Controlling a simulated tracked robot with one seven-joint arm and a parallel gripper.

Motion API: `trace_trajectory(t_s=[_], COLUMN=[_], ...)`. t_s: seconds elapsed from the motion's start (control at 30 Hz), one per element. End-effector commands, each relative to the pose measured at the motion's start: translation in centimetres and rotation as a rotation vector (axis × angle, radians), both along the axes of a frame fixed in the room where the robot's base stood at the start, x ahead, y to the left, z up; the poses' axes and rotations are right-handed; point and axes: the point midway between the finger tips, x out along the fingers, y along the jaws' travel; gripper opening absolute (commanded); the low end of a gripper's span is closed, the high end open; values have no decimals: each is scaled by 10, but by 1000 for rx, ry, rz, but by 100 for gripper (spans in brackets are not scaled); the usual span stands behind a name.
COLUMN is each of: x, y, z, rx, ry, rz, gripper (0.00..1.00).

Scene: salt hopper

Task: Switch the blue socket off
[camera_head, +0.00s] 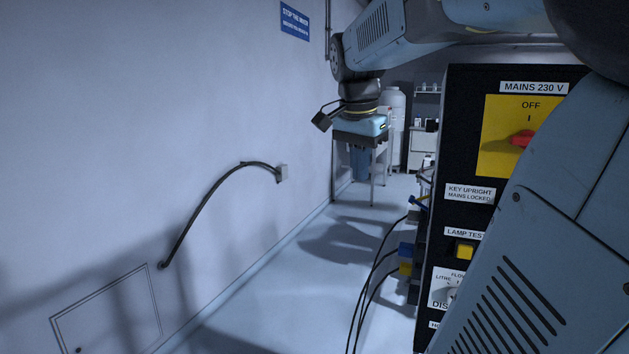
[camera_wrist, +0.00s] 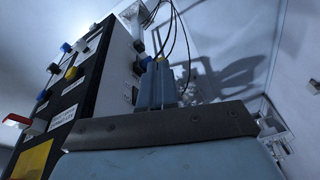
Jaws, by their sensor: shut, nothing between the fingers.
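A blue block (camera_head: 405,249), which looks like the blue socket, sticks out from the left side of the black cabinet (camera_head: 455,120) in the head view. A yellow block (camera_head: 405,268) is just below it. Any switch on it is too small to make out. My gripper (camera_head: 360,176) points down beyond the cabinet, left of and apart from the blue block. In the wrist view my gripper's fingers (camera_wrist: 163,66) are together and empty. A small blue part (camera_wrist: 145,62) shows beside them, close to the cabinet side; I cannot tell whether it is the same socket.
Black cables (camera_head: 366,285) hang left of the cabinet. The cabinet front has a red mains handle (camera_head: 522,139) on a yellow plate and a yellow lamp-test button (camera_head: 464,250). A wall (camera_head: 150,120) with a cable bounds the left. Floor (camera_head: 290,260) between is clear.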

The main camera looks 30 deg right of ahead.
Motion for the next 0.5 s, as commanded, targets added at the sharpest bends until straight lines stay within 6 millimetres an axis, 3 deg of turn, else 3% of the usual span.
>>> trace_trajectory(t_s=[0.03,0.3,0.5], x=[9,30,32], y=[-20,-111,-153], z=[9,49,64], rx=[6,-7,-43], ry=[19,82,100], rz=[-128,-809,-1132], gripper=[0,0,0])
